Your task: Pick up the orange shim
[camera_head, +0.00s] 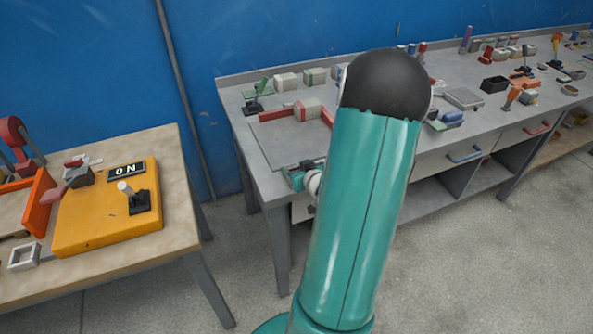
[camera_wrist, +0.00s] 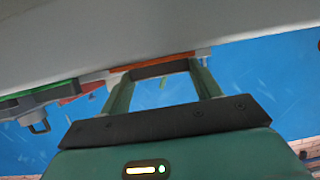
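My gripper shows in the wrist view (camera_wrist: 162,70) with its two green fingers spread apart. A dark bar spans the space between the fingertips; I cannot tell whether it is held. Just beyond it lies a thin orange-red strip (camera_wrist: 160,58), against the grey surface. It may be the orange shim, but I cannot tell for sure. In the head view, part of my gripper or wrist (camera_head: 298,178) shows at the left front edge of the grey bench, partly hidden by my arm. No orange shim is clear there.
The grey bench (camera_head: 260,147) carries red bars (camera_head: 276,115), several blocks and small tools. More orange pieces (camera_head: 512,97) lie at its right. A wooden table (camera_head: 185,190) with a yellow switch box (camera_head: 90,220) stands at left. Floor is open between them.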

